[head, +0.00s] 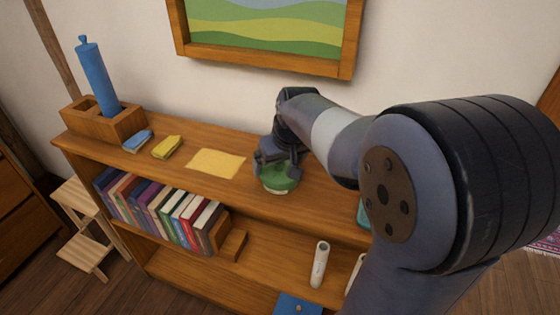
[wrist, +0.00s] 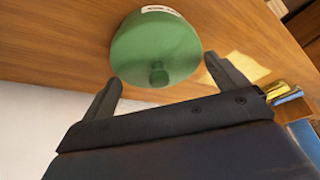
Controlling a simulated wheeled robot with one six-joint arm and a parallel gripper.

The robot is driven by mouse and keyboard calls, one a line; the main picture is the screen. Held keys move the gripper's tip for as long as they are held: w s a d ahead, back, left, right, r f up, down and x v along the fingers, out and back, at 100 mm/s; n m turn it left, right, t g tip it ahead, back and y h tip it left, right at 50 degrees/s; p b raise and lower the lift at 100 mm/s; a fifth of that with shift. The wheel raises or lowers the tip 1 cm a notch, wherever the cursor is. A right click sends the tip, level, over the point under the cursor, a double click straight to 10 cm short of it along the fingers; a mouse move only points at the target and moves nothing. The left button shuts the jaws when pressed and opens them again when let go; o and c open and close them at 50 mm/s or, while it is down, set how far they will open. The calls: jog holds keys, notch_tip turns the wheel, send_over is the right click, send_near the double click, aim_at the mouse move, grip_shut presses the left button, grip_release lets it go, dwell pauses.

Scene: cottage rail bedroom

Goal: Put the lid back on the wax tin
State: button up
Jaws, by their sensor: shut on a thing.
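The green wax tin (head: 281,187) stands on the top of the wooden shelf, with a pale label on its side. My gripper (head: 274,163) is right over it, pointing down. In the wrist view the round green lid (wrist: 150,45) with its small knob shows between the two fingers of my gripper (wrist: 163,72), which is shut on the lid. The tin's pale label (wrist: 161,9) shows just past the lid's far edge. The lid is over the tin; I cannot tell whether it is fully seated. My gripper hides part of the lid in the head view.
A wooden holder (head: 103,124) with a blue cylinder stands at the far left. The wall (head: 235,98) rises close behind.

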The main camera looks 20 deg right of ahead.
jog(key=shift+f, duration=0.45)
dwell(1.2)
jog(key=o, duration=0.6)
jog(key=v, duration=1)
jog(key=shift+s+r, duration=0.1)
jog(key=shift+r, duration=0.3)
jog(key=shift+f, duration=0.1)
